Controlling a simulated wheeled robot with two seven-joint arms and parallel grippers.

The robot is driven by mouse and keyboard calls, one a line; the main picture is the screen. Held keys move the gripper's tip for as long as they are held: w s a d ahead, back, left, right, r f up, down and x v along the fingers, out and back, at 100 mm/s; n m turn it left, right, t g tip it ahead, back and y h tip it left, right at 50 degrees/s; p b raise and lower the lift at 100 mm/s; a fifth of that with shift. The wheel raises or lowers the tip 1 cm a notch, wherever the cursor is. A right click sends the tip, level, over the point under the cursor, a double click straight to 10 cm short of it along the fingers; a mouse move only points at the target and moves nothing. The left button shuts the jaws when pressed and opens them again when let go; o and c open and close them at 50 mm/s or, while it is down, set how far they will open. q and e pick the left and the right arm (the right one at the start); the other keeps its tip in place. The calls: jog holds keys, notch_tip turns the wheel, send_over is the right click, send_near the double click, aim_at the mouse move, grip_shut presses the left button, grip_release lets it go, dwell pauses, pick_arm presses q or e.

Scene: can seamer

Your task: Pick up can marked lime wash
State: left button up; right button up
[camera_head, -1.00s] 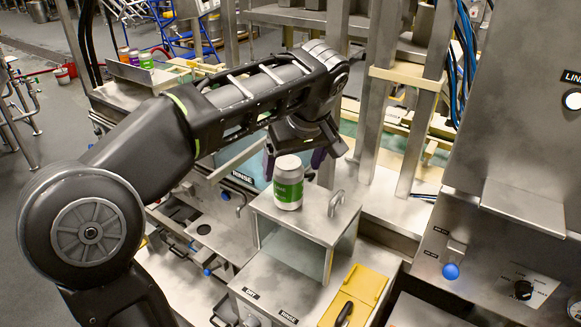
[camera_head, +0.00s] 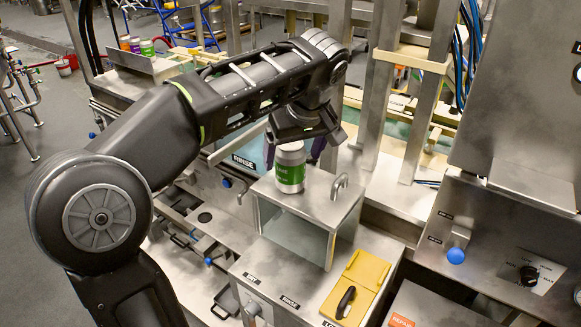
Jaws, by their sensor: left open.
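A silver can with a green label (camera_head: 290,168) stands upright on top of a stainless steel box with a loop handle. Its label text is too small to read. My left gripper (camera_head: 298,150) is open above and around the can, with a dark purplish finger showing on either side; the wrist hides part of the fingers, and I cannot tell whether they touch the can. My right gripper is not in view.
The steel box (camera_head: 318,215) has a loop handle beside the can. A yellow board (camera_head: 362,275) with a black-handled tool lies in front. A control panel with a blue knob (camera_head: 456,256) stands at right. Several cans (camera_head: 147,48) stand on a shelf at back left.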

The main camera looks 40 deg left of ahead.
pick_arm(q)
jog(key=x, duration=0.5)
jog(key=shift+w+f+p, duration=0.1)
jog(key=shift+p, duration=0.25)
jog(key=shift+c, duration=0.5)
grip_shut()
dwell(0.4)
